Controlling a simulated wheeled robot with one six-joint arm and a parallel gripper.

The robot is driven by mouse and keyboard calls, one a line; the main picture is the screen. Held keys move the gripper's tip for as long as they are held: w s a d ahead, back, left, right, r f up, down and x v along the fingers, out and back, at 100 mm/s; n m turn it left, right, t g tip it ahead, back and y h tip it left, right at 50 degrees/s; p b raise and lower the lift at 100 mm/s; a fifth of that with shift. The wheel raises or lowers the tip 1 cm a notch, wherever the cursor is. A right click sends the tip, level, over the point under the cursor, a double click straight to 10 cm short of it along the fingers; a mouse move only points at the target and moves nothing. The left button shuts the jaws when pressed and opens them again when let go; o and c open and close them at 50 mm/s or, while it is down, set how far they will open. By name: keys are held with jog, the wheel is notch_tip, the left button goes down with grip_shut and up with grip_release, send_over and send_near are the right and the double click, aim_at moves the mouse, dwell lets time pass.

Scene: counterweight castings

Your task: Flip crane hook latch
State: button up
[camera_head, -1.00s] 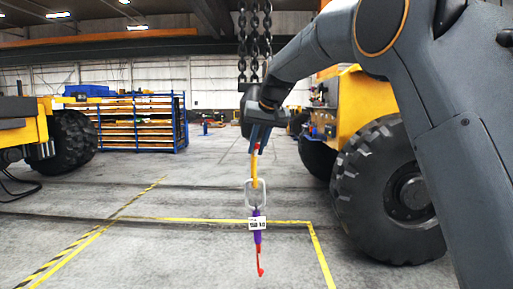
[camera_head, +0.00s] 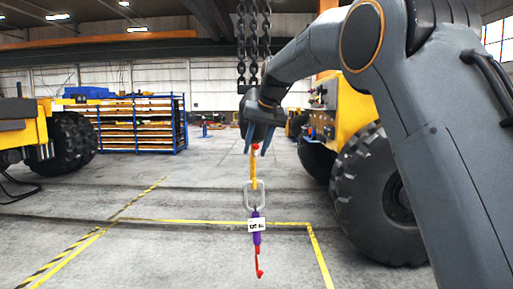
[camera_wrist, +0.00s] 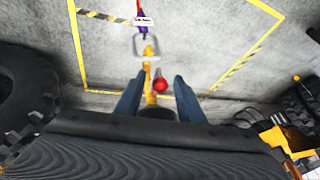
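Dark chains (camera_head: 254,45) hang from above, and below them hangs a yellow crane hook (camera_head: 254,172), also in the wrist view (camera_wrist: 149,88). A red ball-shaped knob, probably on the latch (camera_head: 255,146), shows at the hook's upper part and in the wrist view (camera_wrist: 160,85). A metal ring (camera_head: 249,195) hangs from the hook, with a purple strap (camera_head: 256,237) below it. My gripper (camera_head: 256,152) has its blue fingers apart. In the wrist view (camera_wrist: 158,95) the knob and hook show between the fingers, with no visible contact. The hook's upper part is hidden.
A white label (camera_head: 257,226) and a red lower hook (camera_head: 259,264) are on the strap. Yellow floor lines (camera_head: 215,222) run below. A yellow vehicle with a large tyre (camera_head: 375,195) stands right, another vehicle (camera_head: 30,130) left, and a blue rack (camera_head: 135,122) behind. The floor between is clear.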

jog(key=shift+b+v, duration=1.55)
jog(key=shift+v, duration=2.4)
